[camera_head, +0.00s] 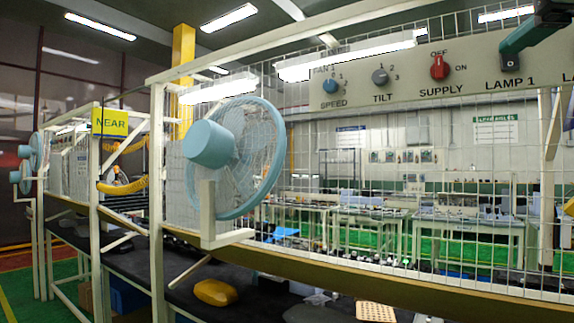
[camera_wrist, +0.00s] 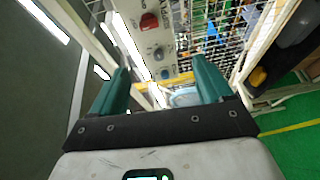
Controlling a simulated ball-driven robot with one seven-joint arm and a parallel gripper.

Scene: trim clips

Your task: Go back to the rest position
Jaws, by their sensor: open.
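My gripper (camera_wrist: 160,78) shows in the wrist view with its two green fingers wide apart and nothing between them. In the head view a green finger of my gripper (camera_head: 520,36) is at the top right, in front of the control panel (camera_head: 405,92) above the LAMP 1 label; it hides whatever is above that label. I cannot tell whether it touches the panel. The panel carries a blue SPEED knob (camera_head: 330,87), a grey TILT knob (camera_head: 380,77) and a red SUPPLY knob (camera_head: 439,66). The red knob looks upright, towards OFF.
A light blue fan (camera_head: 236,155) stands on a bracket left of the panel. A wire mesh frame (camera_head: 157,200) spans the bench, with a yellow NEAR sign (camera_head: 110,122) on it. A yellow object (camera_head: 215,292) lies on the dark bench top. Green floor shows beyond the mesh.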

